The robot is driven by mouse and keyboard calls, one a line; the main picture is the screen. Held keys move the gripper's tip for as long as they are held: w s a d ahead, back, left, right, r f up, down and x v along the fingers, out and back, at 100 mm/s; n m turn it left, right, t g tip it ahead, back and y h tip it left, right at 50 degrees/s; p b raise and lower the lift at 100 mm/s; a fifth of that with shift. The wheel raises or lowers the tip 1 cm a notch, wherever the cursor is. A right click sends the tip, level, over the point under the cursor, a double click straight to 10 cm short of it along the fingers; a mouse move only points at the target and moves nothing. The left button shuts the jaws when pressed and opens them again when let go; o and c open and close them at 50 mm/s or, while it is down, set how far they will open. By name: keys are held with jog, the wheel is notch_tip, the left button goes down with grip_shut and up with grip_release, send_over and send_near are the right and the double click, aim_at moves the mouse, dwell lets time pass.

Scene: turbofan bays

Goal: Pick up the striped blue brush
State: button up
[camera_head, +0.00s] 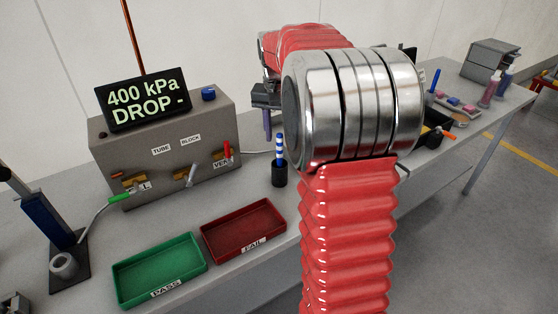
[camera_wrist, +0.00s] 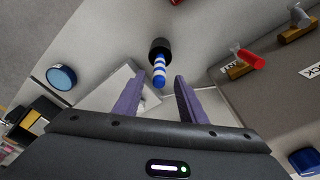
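The striped blue brush (camera_head: 280,147) has blue and white bands and stands upright in a small black cup (camera_head: 279,176) on the bench. In the wrist view the brush (camera_wrist: 159,71) points toward the camera out of the black cup (camera_wrist: 159,46). My gripper (camera_wrist: 159,80) is open, with one purple finger on each side of the brush's near end in the picture. I cannot tell whether the brush is between the fingers or beyond them. In the head view my gripper (camera_head: 267,123) is left of and above the brush, partly hidden by my arm.
A grey test box (camera_head: 170,180) with a lit display (camera_head: 143,99), valves and a red lever (camera_head: 229,150) stands left of the brush. A red FAIL tray (camera_head: 243,229) and green PASS tray (camera_head: 160,270) lie in front. Bottles (camera_head: 490,88) stand far right.

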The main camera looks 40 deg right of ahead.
aim_at(280, 146)
jog(key=shift+d+f, duration=0.1)
jog(key=shift+f, duration=2.25)
jog(key=shift+c, duration=0.3)
grip_shut()
